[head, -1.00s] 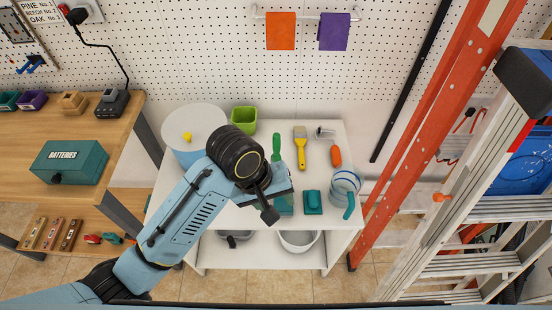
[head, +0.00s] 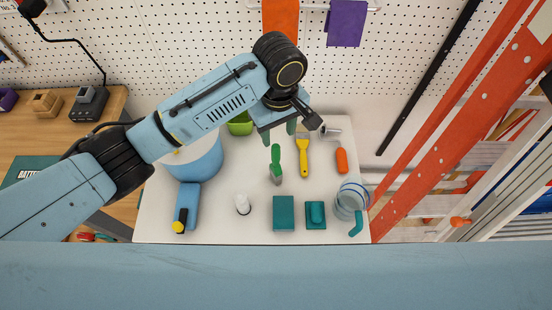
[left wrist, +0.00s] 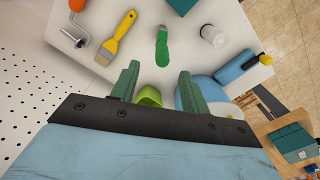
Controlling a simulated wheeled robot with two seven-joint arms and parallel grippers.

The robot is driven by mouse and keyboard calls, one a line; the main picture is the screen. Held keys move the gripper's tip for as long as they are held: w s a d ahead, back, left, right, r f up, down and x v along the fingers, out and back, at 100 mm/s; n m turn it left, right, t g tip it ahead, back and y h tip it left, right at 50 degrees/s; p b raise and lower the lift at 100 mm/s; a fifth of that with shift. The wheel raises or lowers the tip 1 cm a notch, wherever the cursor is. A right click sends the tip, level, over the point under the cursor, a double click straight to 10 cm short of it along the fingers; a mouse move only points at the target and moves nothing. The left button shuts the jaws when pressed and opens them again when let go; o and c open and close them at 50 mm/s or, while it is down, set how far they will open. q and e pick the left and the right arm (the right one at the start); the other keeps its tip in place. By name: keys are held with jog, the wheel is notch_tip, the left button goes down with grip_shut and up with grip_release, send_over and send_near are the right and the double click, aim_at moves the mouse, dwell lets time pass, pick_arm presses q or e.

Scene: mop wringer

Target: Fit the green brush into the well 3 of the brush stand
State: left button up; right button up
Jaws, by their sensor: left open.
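A teal block (head: 283,213) and a teal piece with a raised grip (head: 316,215) sit at the front; I cannot tell which is the brush stand, and no wells can be made out.
A yellow brush (head: 303,155), orange-handled roller (head: 341,160) and clear jug (head: 350,200) are on the right. A white bottle (head: 242,204), blue item with yellow cap (head: 187,206), blue bucket (head: 198,160) and green pot (head: 240,124) are on the left. An orange ladder (head: 440,150) stands right.

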aim_at(278, 148)
pick_arm(q)
jog(key=f, duration=0.4)
jog(key=shift+s+f, duration=0.35)
jog(key=shift+f, duration=0.05)
jog(key=shift+w+f+b, duration=0.1)
jog(key=shift+f+b, duration=0.2)
jog(key=shift+f, duration=0.25)
jog(key=f, duration=0.4)
jog(key=shift+w+a+f+b, duration=0.1)
jog(key=shift+a+f+b, duration=0.15)
jog(key=shift+b, duration=0.05)
jog(key=shift+f, duration=0.25)
grip_shut()
pick_arm(e)
jog(key=shift+s+f, duration=0.75)
jog(key=shift+s, duration=0.2)
